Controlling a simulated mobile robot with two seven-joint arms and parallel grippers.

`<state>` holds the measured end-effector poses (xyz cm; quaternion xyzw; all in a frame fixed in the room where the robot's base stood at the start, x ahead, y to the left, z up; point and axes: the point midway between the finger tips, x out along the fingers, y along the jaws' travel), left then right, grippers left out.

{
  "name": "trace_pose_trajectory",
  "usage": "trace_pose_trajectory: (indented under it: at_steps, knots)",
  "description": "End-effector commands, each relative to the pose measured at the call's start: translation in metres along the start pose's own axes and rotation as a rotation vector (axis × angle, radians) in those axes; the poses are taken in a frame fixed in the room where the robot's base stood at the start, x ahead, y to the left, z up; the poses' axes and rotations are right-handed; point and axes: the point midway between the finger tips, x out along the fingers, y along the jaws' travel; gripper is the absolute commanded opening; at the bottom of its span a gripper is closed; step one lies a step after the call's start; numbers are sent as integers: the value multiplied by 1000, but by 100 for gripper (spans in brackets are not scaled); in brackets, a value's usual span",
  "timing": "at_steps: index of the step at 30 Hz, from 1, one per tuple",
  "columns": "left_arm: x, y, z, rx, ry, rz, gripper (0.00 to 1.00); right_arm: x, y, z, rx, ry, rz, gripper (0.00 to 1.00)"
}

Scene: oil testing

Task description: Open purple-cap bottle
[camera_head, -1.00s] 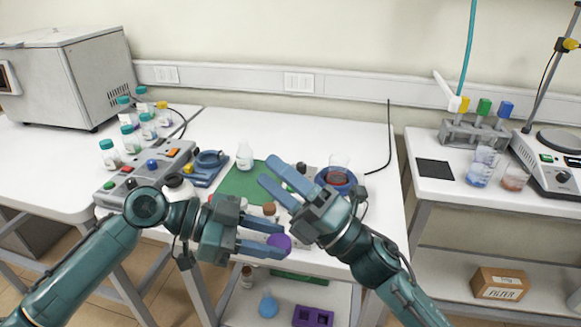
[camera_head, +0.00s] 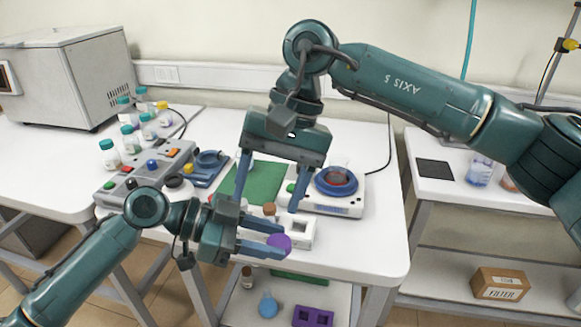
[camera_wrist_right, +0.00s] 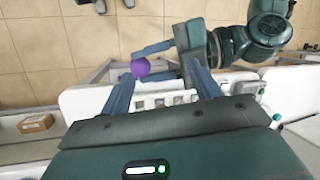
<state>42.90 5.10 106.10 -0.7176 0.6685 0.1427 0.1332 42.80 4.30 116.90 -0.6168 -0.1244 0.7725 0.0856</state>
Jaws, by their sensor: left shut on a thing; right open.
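The purple cap (camera_head: 279,242) shows at the tips of my left gripper (camera_head: 268,238), which is shut on the purple-cap bottle near the table's front edge. The bottle's body is hidden. The cap also shows in the right wrist view (camera_wrist_right: 140,66), with my left gripper's fingers (camera_wrist_right: 152,62) reaching to it from the right. My right gripper (camera_head: 268,196) is open and empty. It points down over the table, above and behind the left gripper; in its wrist view its two fingers (camera_wrist_right: 160,73) are spread wide.
A button panel (camera_head: 147,170) and several teal-capped bottles (camera_head: 107,152) stand left. The table's right side (camera_head: 383,215) is clear.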

Motion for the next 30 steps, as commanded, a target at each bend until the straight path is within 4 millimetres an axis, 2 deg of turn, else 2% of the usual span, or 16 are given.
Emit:
trace_pose_trajectory:
  at_steps: [1, 4, 9, 14, 24, 30]
  knots:
    - [0, 0, 0, 0, 0, 0, 8, -10, 7, -5, -24, 39, 57, 63]
    - [0, 0, 0, 0, 0, 0, 8, -23, 17, -11, -57, 81, 135, 63]
    - [0, 0, 0, 0, 0, 0, 8, -23, 24, -14, -75, 100, 181, 63]
    - [0, 0, 0, 0, 0, 0, 8, -1, 29, -16, -75, 97, 181, 63]
    - [0, 0, 0, 0, 0, 0, 8, 61, 39, -22, -74, 96, 178, 63]
    - [0, 0, 0, 0, 0, 0, 8, 82, 42, -25, -74, 98, 177, 63]
